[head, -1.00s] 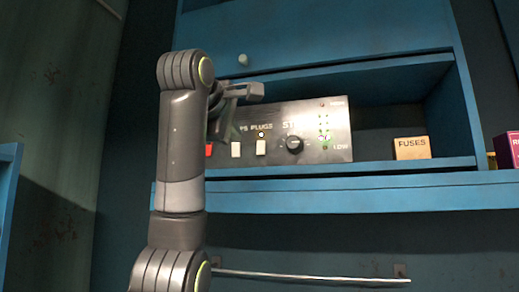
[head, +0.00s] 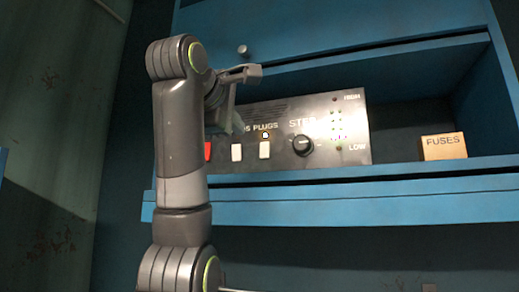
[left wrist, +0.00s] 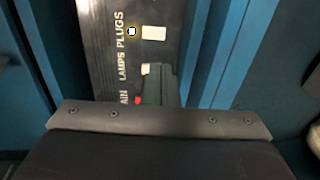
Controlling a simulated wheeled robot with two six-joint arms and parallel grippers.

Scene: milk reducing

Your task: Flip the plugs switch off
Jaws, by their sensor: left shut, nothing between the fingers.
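The PLUGS switch (head: 264,150) is a white rocker on the dark control panel (head: 225,170), under its label and a small bright indicator light (head: 265,135). The switch (left wrist: 153,33) and light (left wrist: 131,31) also show in the left wrist view, at the top. My left gripper (head: 238,76) is in front of the panel's upper left, above and left of the PLUGS switch and apart from it in the picture. Its shut fingers (left wrist: 158,84) overlap the LAMPS switch area in the left wrist view; contact cannot be told. My right gripper is out of view.
The white LAMPS switch (head: 237,152) and a red switch (head: 208,151) sit left of PLUGS. A black STEP knob (head: 303,146) is to its right. The panel stands on a blue shelf (head: 400,172) with a FUSES box (head: 444,147); shelf space between is clear.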

